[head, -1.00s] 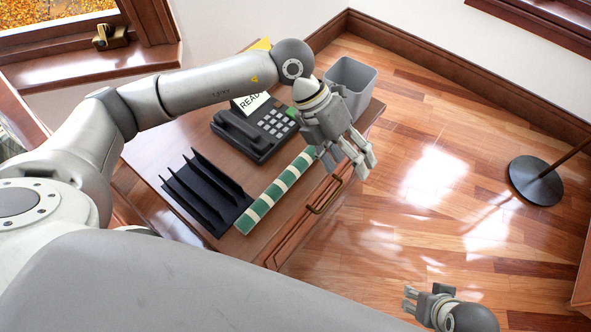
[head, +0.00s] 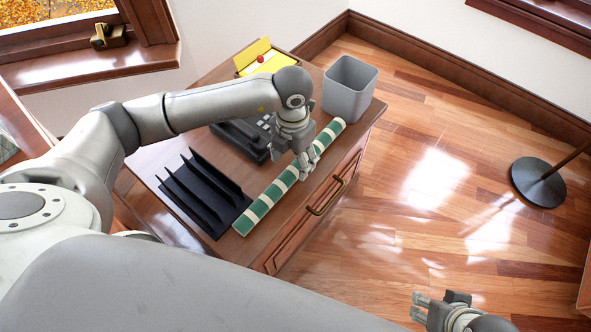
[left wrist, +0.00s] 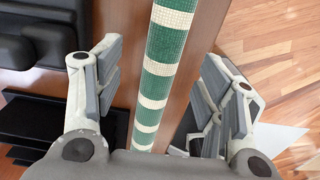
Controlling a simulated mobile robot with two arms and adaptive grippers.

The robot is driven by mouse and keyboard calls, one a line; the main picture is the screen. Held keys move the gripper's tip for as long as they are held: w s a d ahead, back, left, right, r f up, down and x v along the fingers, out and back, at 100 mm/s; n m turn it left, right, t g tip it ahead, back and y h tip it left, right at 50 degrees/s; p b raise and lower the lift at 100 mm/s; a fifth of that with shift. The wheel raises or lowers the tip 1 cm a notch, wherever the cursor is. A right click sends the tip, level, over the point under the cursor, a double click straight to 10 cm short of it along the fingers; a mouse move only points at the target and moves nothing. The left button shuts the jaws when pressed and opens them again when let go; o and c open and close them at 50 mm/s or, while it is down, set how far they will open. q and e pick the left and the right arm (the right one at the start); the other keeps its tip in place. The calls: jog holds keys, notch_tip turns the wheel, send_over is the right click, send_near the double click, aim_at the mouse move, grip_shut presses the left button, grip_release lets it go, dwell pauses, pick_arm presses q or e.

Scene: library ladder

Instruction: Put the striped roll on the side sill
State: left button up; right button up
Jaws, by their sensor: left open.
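The striped roll (head: 290,180), green with cream bands, lies along the front edge of the wooden desk top (head: 150,160). It also runs lengthwise through the left wrist view (left wrist: 165,50). My left gripper (head: 305,165) is open just above the roll. In the left wrist view its fingers (left wrist: 165,88) stand on either side of the roll, with gaps, not gripping it.
A black rack (head: 205,195) lies left of the roll. A dark phone (head: 238,135) is partly hidden behind my left arm. A grey bin (head: 350,88) and a yellow box (head: 262,60) stand at the desk's far end. A round-based stand (head: 538,180) is on the floor.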

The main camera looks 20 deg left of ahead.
aim_at(295, 165)
pick_arm(q)
notch_tip(295, 165, down, 5)
jog(key=shift+d+b, duration=0.15)
jog(key=shift+b, duration=0.45)
grip_shut()
pick_arm(e)
jog(key=shift+x, duration=0.75)
pick_arm(q)
jog(key=shift+r, duration=0.15)
jog(key=shift+r, duration=0.5)
notch_tip(295, 165, up, 2)
jog(key=shift+w+r+p, duration=0.1)
jog(key=shift+r+p, duration=0.1)
jog(key=shift+p, duration=0.4)
jog(key=s+d+r+p, duration=0.1)
jog(key=s+d+r, duration=0.1)
jog(key=s+r, duration=0.2)
jog(key=s+d+r+p, duration=0.1)
jog(key=s+d+r, duration=0.2)
jog(key=s, duration=0.6)
notch_tip(295, 165, up, 2)
jog(key=shift+r+p, duration=0.2)
jog(key=shift+p, duration=0.1)
pick_arm(e)
jog(key=x, duration=0.4)
jog(key=shift+a+f, duration=0.1)
jog(key=shift+f, duration=0.2)
